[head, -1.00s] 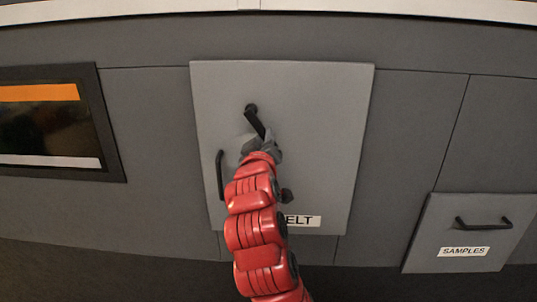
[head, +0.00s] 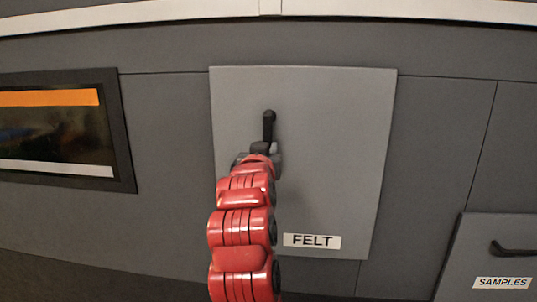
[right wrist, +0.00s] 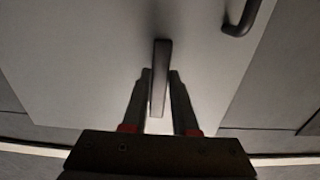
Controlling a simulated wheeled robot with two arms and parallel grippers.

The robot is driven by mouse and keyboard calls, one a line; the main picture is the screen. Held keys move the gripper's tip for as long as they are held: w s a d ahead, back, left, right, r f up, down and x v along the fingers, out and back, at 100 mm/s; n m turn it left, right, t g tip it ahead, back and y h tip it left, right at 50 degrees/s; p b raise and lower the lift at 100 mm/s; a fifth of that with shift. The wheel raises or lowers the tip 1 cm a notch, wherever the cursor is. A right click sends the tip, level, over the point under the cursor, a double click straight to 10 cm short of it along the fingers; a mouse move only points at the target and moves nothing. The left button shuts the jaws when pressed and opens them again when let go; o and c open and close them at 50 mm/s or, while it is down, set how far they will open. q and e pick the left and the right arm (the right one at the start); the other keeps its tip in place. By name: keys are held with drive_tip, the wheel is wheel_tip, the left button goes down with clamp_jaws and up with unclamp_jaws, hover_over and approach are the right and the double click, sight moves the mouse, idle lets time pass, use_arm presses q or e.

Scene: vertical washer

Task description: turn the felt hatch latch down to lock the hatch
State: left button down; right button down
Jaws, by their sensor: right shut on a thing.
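The felt hatch (head: 345,150) is a light grey panel with a FELT label (head: 312,241) at its lower edge. Its black latch (head: 268,128) hangs almost straight down from a pivot near the upper middle. My right gripper (head: 263,152) is at the latch's lower end, its red arm rising from the bottom of the head view. In the right wrist view, the latch bar (right wrist: 161,60) lies between the two fingers of the right gripper (right wrist: 161,76), which are shut on it. My left gripper is not in view.
The hatch's curved pull handle (right wrist: 240,18) shows in the right wrist view; my arm hides it in the head view. A dark screen (head: 55,130) is at left. A SAMPLES drawer (head: 470,260) with a black handle (head: 515,249) is at lower right.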

drive_tip(key=shift+f, duration=0.1)
idle(0.3)
drive_tip(key=c, duration=0.7)
unclamp_jaws()
drive_tip(key=s, duration=1.7)
drive_tip(key=shift+s+a, duration=0.2)
drive_tip(key=shift+a, duration=0.15)
drive_tip(key=shift+w, duration=0.1)
